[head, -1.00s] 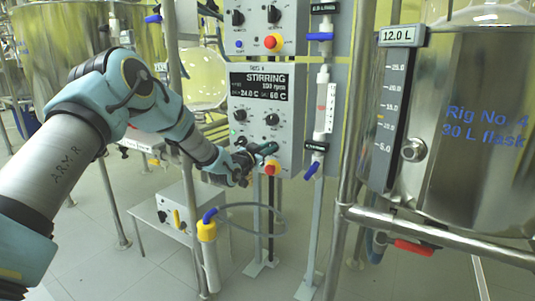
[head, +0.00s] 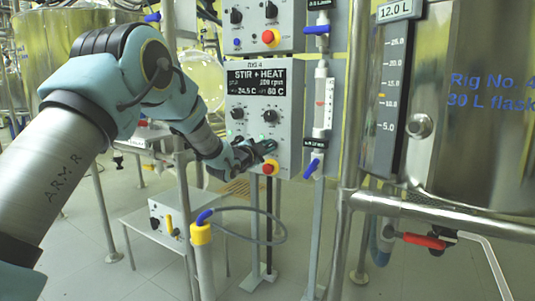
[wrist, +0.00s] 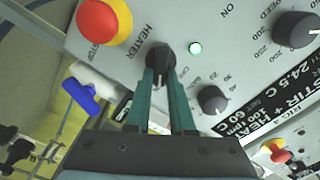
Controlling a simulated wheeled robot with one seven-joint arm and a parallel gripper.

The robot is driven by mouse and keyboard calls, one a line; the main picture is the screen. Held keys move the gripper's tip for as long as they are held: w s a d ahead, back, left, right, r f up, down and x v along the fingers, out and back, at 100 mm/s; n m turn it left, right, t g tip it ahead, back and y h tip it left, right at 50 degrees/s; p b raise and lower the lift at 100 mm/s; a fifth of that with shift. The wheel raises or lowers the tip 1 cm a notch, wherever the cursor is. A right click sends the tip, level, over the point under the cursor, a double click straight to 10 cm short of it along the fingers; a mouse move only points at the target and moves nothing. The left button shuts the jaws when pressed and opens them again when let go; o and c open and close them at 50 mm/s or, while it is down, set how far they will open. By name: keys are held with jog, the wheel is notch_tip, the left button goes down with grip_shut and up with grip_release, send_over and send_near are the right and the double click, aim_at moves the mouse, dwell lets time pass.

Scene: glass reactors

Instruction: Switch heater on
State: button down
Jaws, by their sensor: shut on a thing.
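The grey control box (head: 286,128) hangs on the frame, and its display (head: 258,81) reads "STIR + HEAT", with 24.5 C and 60 C. The black heater knob (wrist: 158,54) is beside the word "HEATER" in the wrist view. My gripper (wrist: 161,76) is shut on this knob, with one teal finger on each side. My gripper (head: 266,147) hides most of the knob in the head view.
A red and yellow stop button (wrist: 102,20) is close beside the heater knob. Other dials (head: 269,116) sit above my gripper. A blue-handled valve (head: 312,168) is just right of the box. Metal rails and a steel vessel (head: 480,135) stand at the right.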

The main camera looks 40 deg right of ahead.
jog(key=shift+f+m, duration=0.1)
jog(key=shift+m, duration=0.2)
dwell(0.4)
jog(key=c, duration=0.8)
grip_release()
jog(key=v, duration=1.1)
